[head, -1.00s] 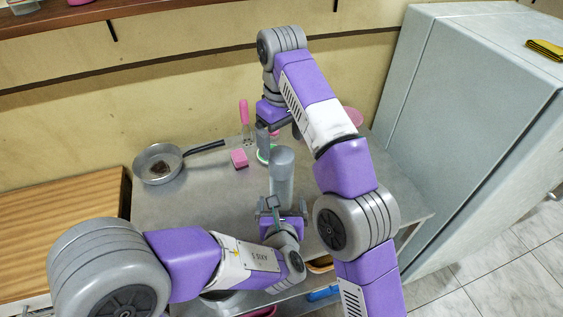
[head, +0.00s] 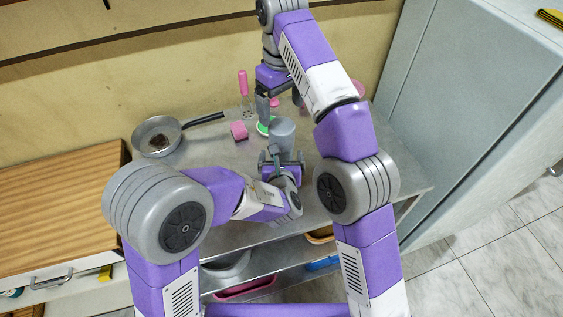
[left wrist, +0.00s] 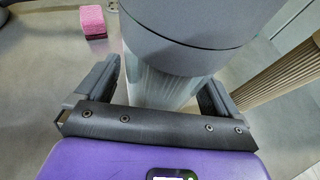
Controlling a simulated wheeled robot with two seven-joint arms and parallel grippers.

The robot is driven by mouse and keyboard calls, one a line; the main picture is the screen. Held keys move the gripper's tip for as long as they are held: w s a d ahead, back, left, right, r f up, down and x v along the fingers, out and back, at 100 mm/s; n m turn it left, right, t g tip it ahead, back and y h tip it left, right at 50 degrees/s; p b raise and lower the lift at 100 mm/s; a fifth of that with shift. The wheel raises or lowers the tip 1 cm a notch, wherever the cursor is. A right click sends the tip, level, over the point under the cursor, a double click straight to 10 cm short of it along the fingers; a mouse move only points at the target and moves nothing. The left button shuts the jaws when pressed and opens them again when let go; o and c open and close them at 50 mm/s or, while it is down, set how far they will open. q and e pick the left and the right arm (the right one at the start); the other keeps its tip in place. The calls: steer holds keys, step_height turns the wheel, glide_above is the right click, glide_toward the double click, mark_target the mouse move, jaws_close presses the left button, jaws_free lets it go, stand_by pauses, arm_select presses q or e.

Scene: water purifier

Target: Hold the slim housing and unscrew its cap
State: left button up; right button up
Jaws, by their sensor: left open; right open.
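The slim housing with its grey cap (head: 283,130) stands upright on the steel table. In the left wrist view, the wide grey cap (left wrist: 195,30) fills the upper middle, with the paler, clear-looking housing body (left wrist: 155,88) below it. My left gripper (head: 282,160) is open, with one finger on each side of the body, below the cap. A gap shows at the left finger; contact at the right one is unclear. My right gripper (head: 279,104) is open, fingers down, behind the housing and away from the cap. The housing's lower part is hidden in the head view.
A pink sponge (head: 239,131) and a pink-handled tool (head: 243,84) are left of my right gripper. A pan (head: 157,135) lies at the table's left. A large pale cabinet (head: 460,100) bounds the right.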

mark_target(282, 125)
arm_select(q)
steer(key=shift+c, duration=0.3)
steer(key=c, duration=1.7)
jaws_close()
arm_select(e)
steer(key=m, duration=0.5)
steer(key=shift+m, duration=0.3)
steer(key=m, duration=1.6)
steer(key=shift+m, duration=0.4)
steer(key=shift+f, duration=4)
steer(key=shift+c, duration=0.2)
